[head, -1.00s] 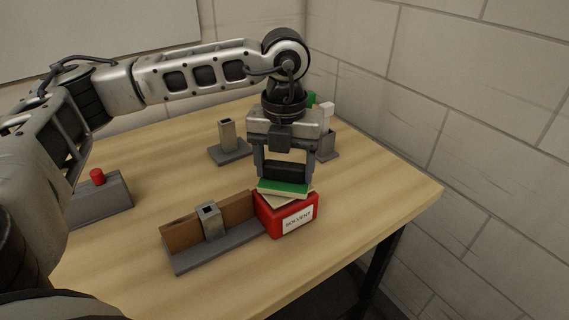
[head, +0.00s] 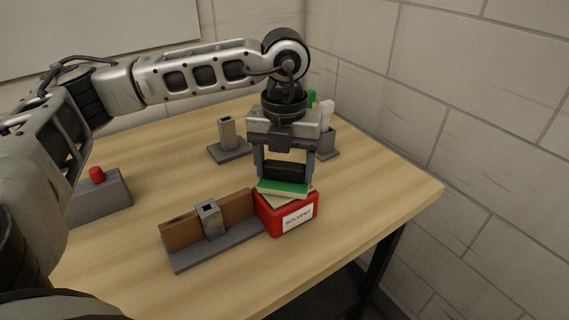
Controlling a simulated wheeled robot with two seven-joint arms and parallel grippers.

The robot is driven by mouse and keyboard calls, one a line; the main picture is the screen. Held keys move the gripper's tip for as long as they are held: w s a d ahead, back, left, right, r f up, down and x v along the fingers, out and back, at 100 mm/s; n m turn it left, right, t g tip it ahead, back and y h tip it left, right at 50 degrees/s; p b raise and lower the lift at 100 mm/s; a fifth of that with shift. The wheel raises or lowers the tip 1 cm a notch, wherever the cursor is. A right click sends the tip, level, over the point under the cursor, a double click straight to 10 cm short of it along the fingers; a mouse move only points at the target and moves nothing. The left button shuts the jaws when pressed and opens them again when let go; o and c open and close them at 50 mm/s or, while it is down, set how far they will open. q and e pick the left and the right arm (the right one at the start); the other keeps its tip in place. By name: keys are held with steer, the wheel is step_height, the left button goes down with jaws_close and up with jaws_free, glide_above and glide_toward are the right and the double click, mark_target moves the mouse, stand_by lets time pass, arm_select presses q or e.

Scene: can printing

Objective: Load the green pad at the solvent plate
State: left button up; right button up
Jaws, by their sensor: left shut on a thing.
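My left gripper (head: 285,176) points straight down and is shut on the black handle of the green pad (head: 283,188). The pad has a green top layer and sits level on a pale plate (head: 299,200) on top of the red box labelled SOLVENT (head: 288,217). The pad looks to touch the plate, though I cannot tell how firmly it presses. The gripper's fingers stand either side of the black handle. My right gripper is out of view.
A grey fixture with a brown back board and a square post (head: 210,220) stands left of the red box. Another grey post (head: 227,133) stands behind. A grey box with a red button (head: 97,175) is at the left. Green and white items in a grey holder (head: 328,143) stand behind the gripper.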

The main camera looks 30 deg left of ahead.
mark_target(285, 164)
arm_select(q)
steer(key=shift+r+p, duration=0.7)
steer(key=shift+r, duration=0.2)
steer(key=shift+r+p, duration=0.45)
steer(key=shift+r, duration=0.3)
steer(key=shift+r+p, duration=1.2)
steer(key=shift+r, duration=0.7)
steer(key=shift+f, duration=0.1)
